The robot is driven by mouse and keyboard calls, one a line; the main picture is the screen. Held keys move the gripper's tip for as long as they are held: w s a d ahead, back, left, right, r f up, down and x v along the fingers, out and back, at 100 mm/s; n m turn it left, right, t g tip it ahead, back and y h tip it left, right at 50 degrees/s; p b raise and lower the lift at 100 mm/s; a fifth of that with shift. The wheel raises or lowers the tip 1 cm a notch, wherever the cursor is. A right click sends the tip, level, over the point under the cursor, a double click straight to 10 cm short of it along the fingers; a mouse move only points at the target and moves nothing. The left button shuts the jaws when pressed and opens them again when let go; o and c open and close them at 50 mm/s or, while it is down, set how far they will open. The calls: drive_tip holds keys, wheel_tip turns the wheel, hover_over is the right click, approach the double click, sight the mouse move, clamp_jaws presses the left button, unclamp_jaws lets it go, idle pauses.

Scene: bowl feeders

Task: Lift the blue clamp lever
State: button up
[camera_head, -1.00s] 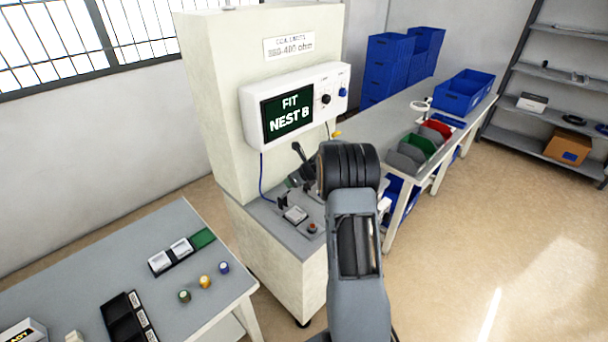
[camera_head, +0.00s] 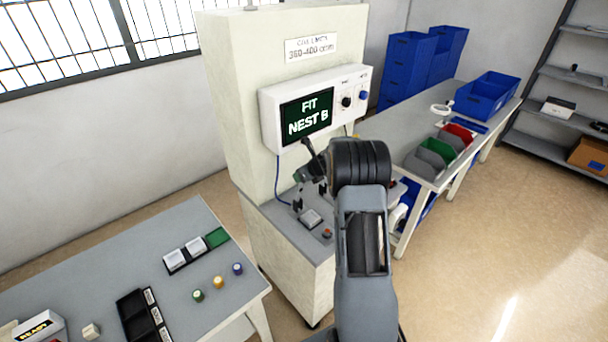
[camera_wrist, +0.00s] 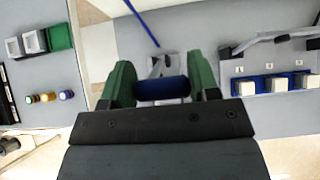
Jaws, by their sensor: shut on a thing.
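In the wrist view my gripper (camera_wrist: 162,80) has two green fingers, one on each side of the blue clamp lever (camera_wrist: 162,91). The lever's handle shows as a short dark-blue bar lying across the gap, and the fingers are shut on it. Behind it is a small grey metal part on the grey bench top. In the head view my arm covers the lever's handle, and how far the lever is raised cannot be told.
A cream test cabinet (camera_head: 236,110) rises behind the grip, with a screen (camera_head: 307,117) reading "FIT NEST B". A side table (camera_head: 135,262) stands left. A blue cable (camera_wrist: 142,22) runs ahead.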

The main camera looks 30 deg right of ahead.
drive_tip(key=shift+s+a+f, duration=0.1)
drive_tip(key=shift+a+f, duration=0.05)
drive_tip(key=shift+f, duration=0.3)
drive_tip(key=o, duration=0.9)
drive_tip(key=shift+o, duration=1.9)
drive_tip(key=shift+r, duration=0.15)
drive_tip(key=shift+d+r, duration=0.1)
drive_tip(key=shift+d, duration=0.1)
drive_tip(key=b+v, duration=0.1)
drive_tip(key=v, duration=1.2)
drive_tip(key=shift+r, duration=0.25)
drive_tip(key=shift+s, duration=0.1)
